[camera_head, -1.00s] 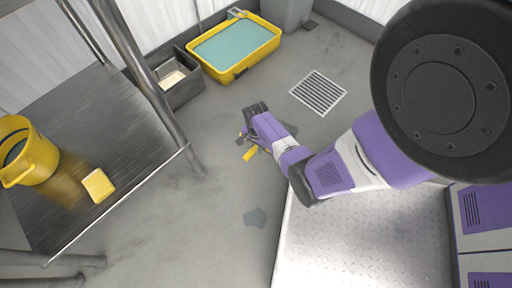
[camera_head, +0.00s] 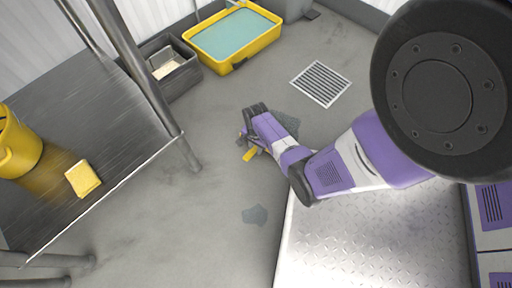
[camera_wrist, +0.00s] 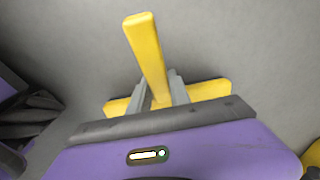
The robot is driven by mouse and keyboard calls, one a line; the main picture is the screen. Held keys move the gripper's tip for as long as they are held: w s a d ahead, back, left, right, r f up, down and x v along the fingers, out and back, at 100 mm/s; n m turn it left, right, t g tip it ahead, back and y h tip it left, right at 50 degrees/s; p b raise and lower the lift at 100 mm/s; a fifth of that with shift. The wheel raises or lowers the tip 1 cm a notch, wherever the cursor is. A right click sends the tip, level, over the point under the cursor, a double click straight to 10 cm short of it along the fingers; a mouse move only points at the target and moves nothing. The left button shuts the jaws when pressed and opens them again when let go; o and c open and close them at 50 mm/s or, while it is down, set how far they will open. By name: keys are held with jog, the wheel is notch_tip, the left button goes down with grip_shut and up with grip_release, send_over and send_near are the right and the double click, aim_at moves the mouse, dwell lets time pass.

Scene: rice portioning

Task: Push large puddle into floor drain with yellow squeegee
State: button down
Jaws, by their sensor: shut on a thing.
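My gripper (camera_wrist: 160,95) is shut on the yellow squeegee (camera_wrist: 147,50); its bar shows on both sides of the fingers in the wrist view. In the head view the gripper (camera_head: 247,142) points down-left over the floor, with a bit of the squeegee (camera_head: 250,154) showing below it. A dark large puddle (camera_head: 288,121) lies just right of and behind my gripper, partly hidden by my arm. The floor drain (camera_head: 320,83), a pale-framed square grate, lies up and right of that puddle. Whether the squeegee touches the floor I cannot tell.
A smaller puddle (camera_head: 255,215) lies nearer. A steel table (camera_head: 110,125) with a yellow bucket (camera_head: 18,150) and sponge (camera_head: 82,179) stands at left. A yellow tray of teal liquid (camera_head: 238,60) and a grey bin (camera_head: 176,80) stand at the back. Floor between puddle and drain looks clear.

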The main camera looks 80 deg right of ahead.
jog(key=shift+f, duration=0.35)
dwell(1.0)
jog(key=shift+d, duration=0.1)
jog(key=shift+s+d, duration=0.45)
jog(key=shift+d, duration=0.35)
jog(key=shift+s+d, duration=0.45)
jog(key=shift+d, duration=0.35)
jog(key=shift+d, duration=0.15)
jog(key=shift+s+d, duration=0.45)
jog(key=shift+d, duration=0.3)
jog(key=shift+s+d, duration=0.4)
jog(key=shift+d, duration=0.3)
jog(key=shift+s+d, duration=0.1)
jog(key=shift+s+d, duration=0.4)
jog(key=shift+d, duration=0.35)
jog(key=shift+s+d, duration=0.35)
jog(key=shift+d, duration=0.35)
jog(key=shift+s+d, duration=0.1)
jog(key=shift+d, duration=0.05)
jog(key=shift+s+d, duration=0.45)
jog(key=shift+d, duration=0.3)
jog(key=shift+s+d, duration=0.4)
jog(key=shift+d, duration=0.35)
